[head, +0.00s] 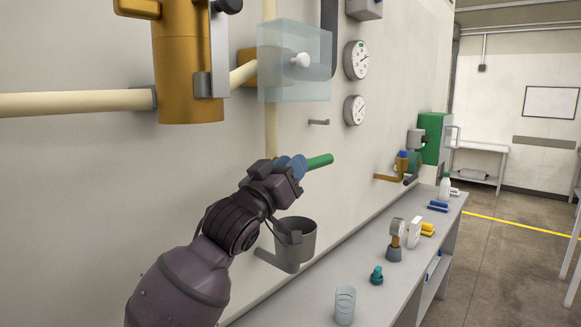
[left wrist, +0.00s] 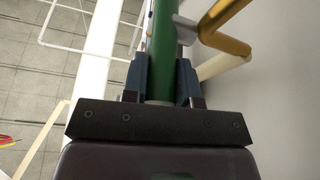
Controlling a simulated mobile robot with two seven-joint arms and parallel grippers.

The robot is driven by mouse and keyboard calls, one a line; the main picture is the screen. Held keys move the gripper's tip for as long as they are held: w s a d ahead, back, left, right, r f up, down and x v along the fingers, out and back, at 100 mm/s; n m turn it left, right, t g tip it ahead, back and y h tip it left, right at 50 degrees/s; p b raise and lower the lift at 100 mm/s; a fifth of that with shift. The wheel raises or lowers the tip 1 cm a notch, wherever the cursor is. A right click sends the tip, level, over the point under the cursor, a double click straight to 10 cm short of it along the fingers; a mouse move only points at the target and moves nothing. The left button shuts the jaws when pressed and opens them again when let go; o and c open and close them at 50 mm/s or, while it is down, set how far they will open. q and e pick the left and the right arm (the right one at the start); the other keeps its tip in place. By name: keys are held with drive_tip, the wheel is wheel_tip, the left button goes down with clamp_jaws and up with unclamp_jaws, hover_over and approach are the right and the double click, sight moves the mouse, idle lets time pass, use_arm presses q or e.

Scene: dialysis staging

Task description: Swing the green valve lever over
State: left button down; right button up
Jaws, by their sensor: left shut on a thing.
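The green valve lever (head: 320,161) sticks out to the right from my left gripper (head: 291,166) in the head view, in front of the wall. In the left wrist view the green lever (left wrist: 160,50) runs between the two blue fingers of my left gripper (left wrist: 161,82), which is shut on it. The valve body behind the gripper is hidden in the head view. A cream vertical pipe (head: 271,130) comes down to just behind the gripper. My right gripper is in neither view.
A clear box (head: 295,85) with a white knob is on the wall above the lever. Two gauges (head: 356,60) hang to its right. A grey cup (head: 296,240) is mounted below the gripper. A bench (head: 365,275) with several small items runs along the wall.

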use_arm(q)
drive_tip(key=shift+r+g+p, duration=0.3)
drive_tip(key=shift+r+p, duration=0.25)
drive_tip(key=shift+p, duration=0.65)
drive_tip(key=shift+y+p, duration=0.3)
drive_tip(key=shift+p, duration=0.1)
drive_tip(key=shift+w+r+g+p, duration=0.1)
drive_tip(key=shift+r+g+p, duration=0.1)
drive_tip(key=shift+g+p, duration=0.55)
drive_tip(key=shift+r+p, duration=0.15)
drive_tip(key=shift+p, duration=0.25)
drive_tip(key=shift+w+d+r+g+y, duration=0.1)
drive_tip(key=shift+d+r+g+y, duration=0.05)
drive_tip(key=shift+g+y, duration=0.4)
drive_tip(key=shift+w+r+m+g+y, duration=0.1)
drive_tip(key=shift+r+m+g+y, duration=0.15)
drive_tip(key=shift+g, duration=0.25)
drive_tip(key=shift+w+d+g, duration=0.1)
drive_tip(key=shift+g, duration=0.3)
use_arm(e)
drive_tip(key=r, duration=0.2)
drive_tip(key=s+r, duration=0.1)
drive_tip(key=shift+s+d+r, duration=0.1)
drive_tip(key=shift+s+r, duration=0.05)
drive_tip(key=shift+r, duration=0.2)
